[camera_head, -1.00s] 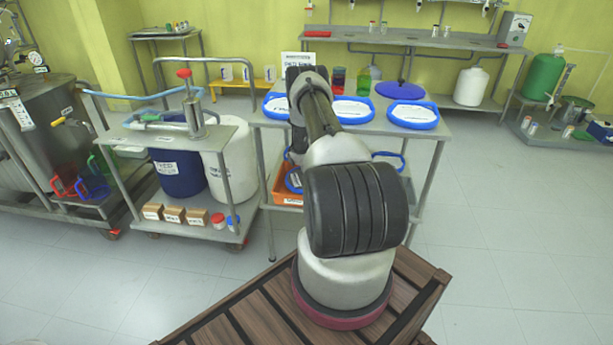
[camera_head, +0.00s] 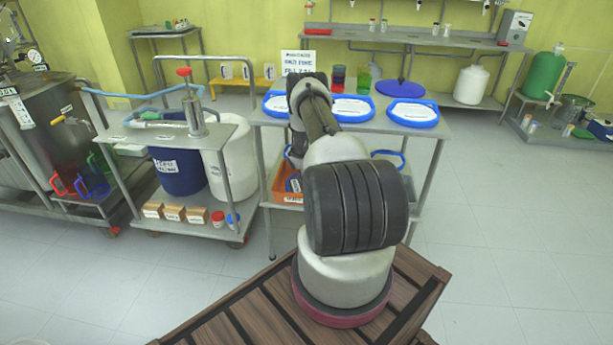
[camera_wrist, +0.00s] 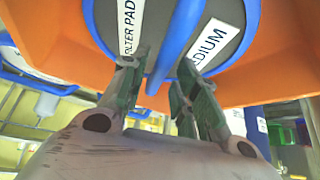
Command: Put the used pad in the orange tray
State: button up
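The orange tray (camera_head: 278,183) is on the lower shelf of the middle table in the head view, partly behind my arm. It also fills much of the wrist view (camera_wrist: 277,60). A round grey pad with a blue rim (camera_wrist: 252,15) and white labels, with "FILTER PAD" and "MEDIUM" legible, lies in the tray. Its blue handle (camera_wrist: 184,30) runs between the fingers of my gripper (camera_wrist: 160,75). The fingers stand apart and look open around the handle; contact is hard to tell. In the head view the gripper is hidden behind my arm.
Several blue-rimmed pads, including the left one (camera_head: 275,104) and right one (camera_head: 413,113), lie on the tabletop above. A sign (camera_head: 298,62) and red and green vessels stand behind them. A cart (camera_head: 190,215) with drums stands close on the left. Floor at right is clear.

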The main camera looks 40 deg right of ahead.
jog(key=shift+r, duration=0.5)
jog(key=v, duration=0.5)
jog(key=shift+r, duration=0.3)
jog(key=s+a, duration=0.5)
jog(key=s, duration=0.5)
jog(key=shift+s+f, duration=0.2)
jog(key=shift+s, duration=0.2)
jog(key=shift+a, duration=0.1)
